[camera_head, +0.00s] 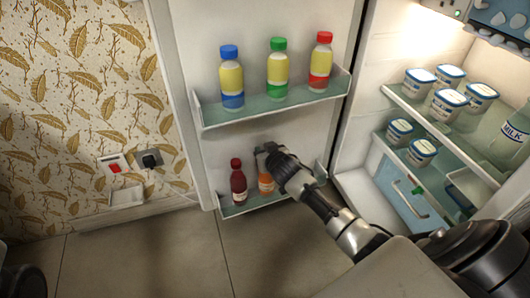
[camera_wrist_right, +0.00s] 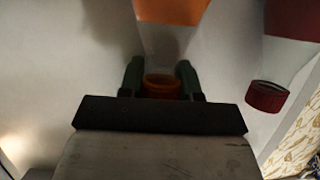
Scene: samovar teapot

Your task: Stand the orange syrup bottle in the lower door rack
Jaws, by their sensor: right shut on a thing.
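The orange syrup bottle (camera_head: 265,184) is upright at the lower door rack (camera_head: 253,203), just right of a dark red bottle. Its lower end is at the rack's front rim; I cannot tell whether its base rests on the rack floor. My right gripper (camera_head: 268,154) is at the top of the bottle, shut on its cap. In the right wrist view the orange cap (camera_wrist_right: 160,86) sits between the two dark fingers, and part of the orange body (camera_wrist_right: 172,10) shows at the top edge. My left gripper is not in view.
The dark red bottle (camera_head: 238,180) stands close on the left in the lower rack. The upper rack (camera_head: 215,116) above holds blue, green and red capped bottles. The fridge interior on the right has several yogurt cups (camera_head: 447,103) and a milk bottle (camera_head: 511,135).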

